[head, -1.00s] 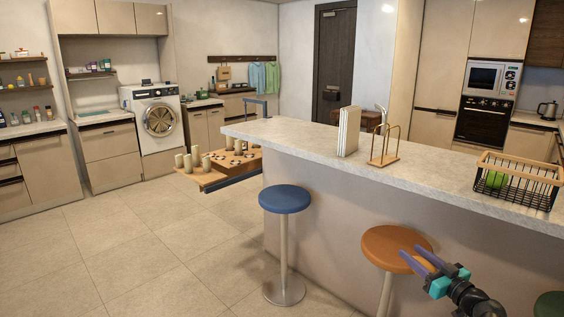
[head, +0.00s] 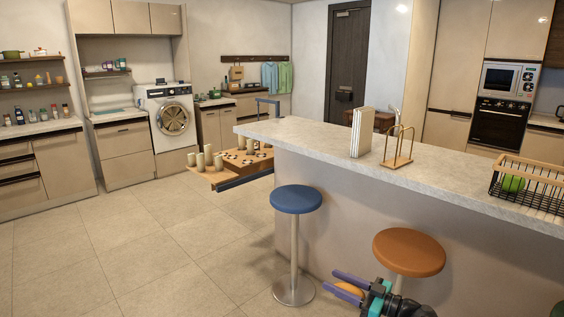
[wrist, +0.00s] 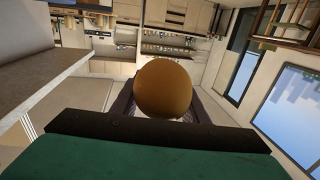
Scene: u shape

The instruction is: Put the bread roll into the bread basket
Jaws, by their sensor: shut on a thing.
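The bread roll (wrist: 166,88) is a smooth, rounded brown thing held between my gripper's fingers in the wrist view. In the head view the roll (head: 351,289) shows partly between the two purple fingers of my gripper (head: 333,281), at the bottom, in front of the orange stool. My gripper is shut on it, off the floor and apart from the counter. A black wire basket (head: 545,194) with a pale wooden rim stands on the counter at the right edge. A green round thing lies in it. I cannot tell if this is the bread basket.
The long island counter (head: 440,170) carries a wooden stand (head: 397,160) and upright white boards (head: 361,133). A blue stool (head: 296,200) and an orange stool (head: 409,253) stand before it. A low wooden table (head: 215,178) with several cylinders is further back. The floor at left is clear.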

